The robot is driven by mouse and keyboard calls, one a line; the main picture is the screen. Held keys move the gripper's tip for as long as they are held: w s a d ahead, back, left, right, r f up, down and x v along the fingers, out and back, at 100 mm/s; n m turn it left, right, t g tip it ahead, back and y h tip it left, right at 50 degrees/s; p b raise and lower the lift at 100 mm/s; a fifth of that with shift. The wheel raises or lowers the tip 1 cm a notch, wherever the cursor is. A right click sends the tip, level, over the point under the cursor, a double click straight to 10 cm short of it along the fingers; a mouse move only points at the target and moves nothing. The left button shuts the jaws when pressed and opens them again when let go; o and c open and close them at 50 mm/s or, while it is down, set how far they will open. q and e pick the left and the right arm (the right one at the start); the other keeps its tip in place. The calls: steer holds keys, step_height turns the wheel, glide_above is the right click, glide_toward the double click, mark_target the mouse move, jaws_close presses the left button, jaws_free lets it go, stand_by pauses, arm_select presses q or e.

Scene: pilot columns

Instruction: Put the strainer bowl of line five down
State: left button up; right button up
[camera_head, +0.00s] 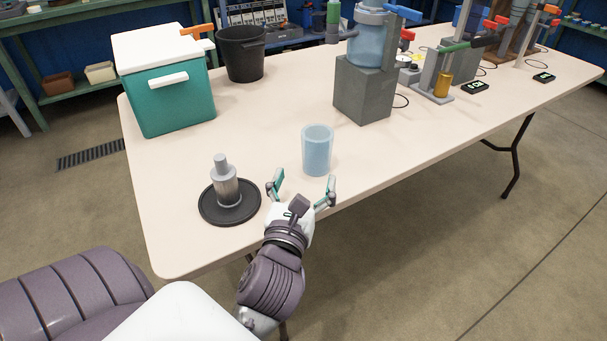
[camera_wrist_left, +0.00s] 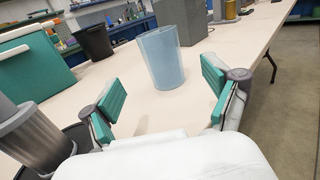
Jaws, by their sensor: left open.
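A light blue translucent cup, which looks like the strainer bowl (camera_head: 317,150), stands upright on the pale table (camera_head: 215,155) near its front edge. The bowl also shows in the left wrist view (camera_wrist_left: 162,60), beyond the fingers. My left gripper (camera_head: 302,186) is open and empty at the front edge, just in front of the bowl. Its two green-padded fingers are spread in the left wrist view (camera_wrist_left: 160,100), and the bowl stands apart from them. My right gripper is not in view.
A grey metal cylinder (camera_head: 228,190) stands on a round black dish (camera_head: 212,214) left of my gripper. A teal box with a white lid (camera_head: 178,105) and a black bucket (camera_head: 240,60) stand behind. A grey block (camera_head: 362,92) with a blue vessel stands right. Table between is clear.

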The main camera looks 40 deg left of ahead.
arm_select(q)
steer(key=shift+s+d, duration=0.25)
steer(key=shift+s, duration=0.15)
steer(key=shift+d+r+m+t, duration=0.1)
steer(key=shift+r+m+t, duration=0.25)
steer(key=shift+m, duration=0.15)
steer(key=d+r+m+t+h, duration=0.1)
steer(key=d+m+t+h, duration=0.1)
steer(key=d+m+h, duration=0.6)
steer(key=d+r+m+t+h, duration=0.15)
steer(key=d+m+h, duration=0.25)
steer(key=m, duration=0.9)
steer(key=s+d+f+m+g+h, duration=0.2)
steer(key=d+f+m+g+h, duration=0.4)
steer(key=f+m, duration=0.5)
steer(key=s+f+m+g+y, duration=0.4)
steer(key=f+m+g, duration=0.25)
steer(key=f, duration=0.55)
steer(key=s+a+f+m+g+y, duration=0.3)
steer(key=s+a+f+g+y, duration=0.2)
steer(key=s+a+f, duration=0.3)
steer(key=a+f+y, duration=0.1)
steer(key=a, duration=0.2)
steer(key=shift+f, duration=0.35)
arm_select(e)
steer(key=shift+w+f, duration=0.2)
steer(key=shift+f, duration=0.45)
